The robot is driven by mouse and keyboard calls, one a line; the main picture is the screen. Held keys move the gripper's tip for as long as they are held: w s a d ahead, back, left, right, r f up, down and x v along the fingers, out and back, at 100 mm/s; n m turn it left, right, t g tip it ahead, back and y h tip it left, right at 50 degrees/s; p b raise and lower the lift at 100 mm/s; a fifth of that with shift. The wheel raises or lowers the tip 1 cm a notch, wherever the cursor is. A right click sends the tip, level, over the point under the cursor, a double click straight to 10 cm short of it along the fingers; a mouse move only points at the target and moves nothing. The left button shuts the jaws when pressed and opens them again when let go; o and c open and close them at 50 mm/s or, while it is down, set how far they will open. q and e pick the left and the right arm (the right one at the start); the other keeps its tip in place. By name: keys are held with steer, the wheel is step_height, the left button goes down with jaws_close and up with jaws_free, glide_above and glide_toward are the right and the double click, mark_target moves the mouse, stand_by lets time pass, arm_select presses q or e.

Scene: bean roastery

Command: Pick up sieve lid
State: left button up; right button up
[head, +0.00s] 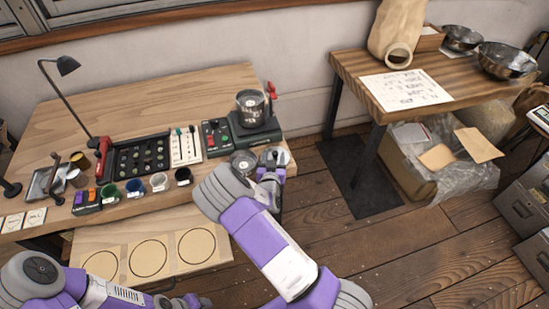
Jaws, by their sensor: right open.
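A small dark round piece with a pale rim (243,163), which looks like the sieve lid, lies at the right front corner of the wooden desk; the arm partly covers its near side. My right gripper (272,160) is open over the desk's right edge, just right of this piece and apart from it as far as I can see. My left gripper (190,302) is low at the bottom edge, in front of the desk; its jaws are too small and cut off to read.
A glass jar (251,104) stands on a green-black device (254,134) behind my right gripper. Colour-rimmed cups (135,188), a sample tray (140,158) and a lamp (67,66) fill the desk's left and middle. A pull-out board (118,240) with circles projects in front. A second table (350,66) stands right.

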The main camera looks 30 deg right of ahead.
mark_target(275, 152)
steer(key=shift+x, duration=1.6)
steer(key=shift+s, duration=0.1)
steer(key=shift+c, duration=0.5)
jaws_close()
